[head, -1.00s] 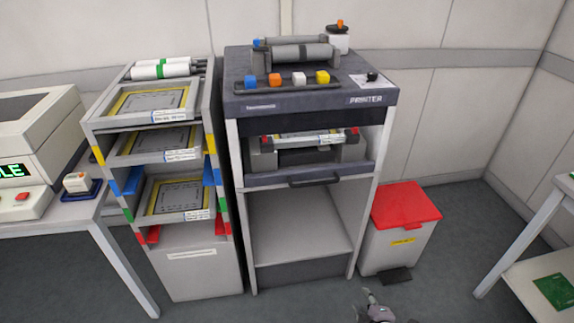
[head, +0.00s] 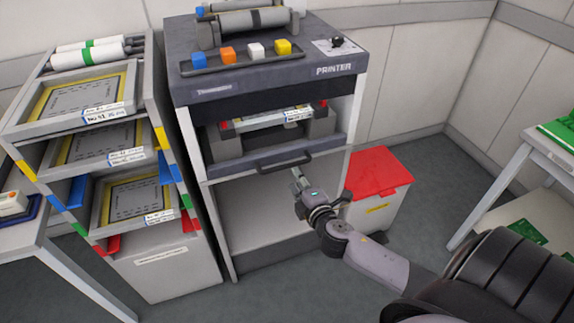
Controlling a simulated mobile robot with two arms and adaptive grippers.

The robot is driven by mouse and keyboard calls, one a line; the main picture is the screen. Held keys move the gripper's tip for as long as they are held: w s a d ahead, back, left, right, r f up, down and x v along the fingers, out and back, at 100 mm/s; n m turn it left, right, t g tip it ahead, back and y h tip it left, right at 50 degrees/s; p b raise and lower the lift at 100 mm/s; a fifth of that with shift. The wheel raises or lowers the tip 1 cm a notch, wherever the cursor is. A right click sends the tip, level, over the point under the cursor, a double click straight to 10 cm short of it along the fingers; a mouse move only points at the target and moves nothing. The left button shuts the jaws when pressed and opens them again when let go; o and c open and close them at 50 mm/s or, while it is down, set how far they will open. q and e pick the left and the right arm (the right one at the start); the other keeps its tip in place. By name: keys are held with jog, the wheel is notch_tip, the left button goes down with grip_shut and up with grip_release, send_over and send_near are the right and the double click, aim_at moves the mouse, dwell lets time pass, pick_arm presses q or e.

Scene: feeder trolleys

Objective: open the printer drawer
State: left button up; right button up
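The printer (head: 265,75) is a dark grey box on a light frame in the middle of the head view. Below its top is a bay with a drawer (head: 230,170), whose front carries a dark bar handle (head: 284,162). The drawer looks shut. My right gripper (head: 296,176) is in front of the printer, just below the right part of the handle in the picture. Its fingers are small and seen from behind, so I cannot tell if they are apart or touch the handle. My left gripper is not in view.
A rack with framed screens (head: 160,225) stands close on the left of the printer. A bin with a red lid (head: 378,172) stands on the right, near my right forearm. A table with green boards (head: 538,152) is at the far right. Grey floor (head: 425,205) lies between.

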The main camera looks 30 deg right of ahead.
aim_at(288, 167)
jog(key=x, duration=0.8)
jog(key=shift+w+d, duration=0.1)
jog(key=shift+w, duration=0.25)
jog(key=shift+c, duration=0.4)
jog(key=shift+f, duration=0.1)
grip_shut()
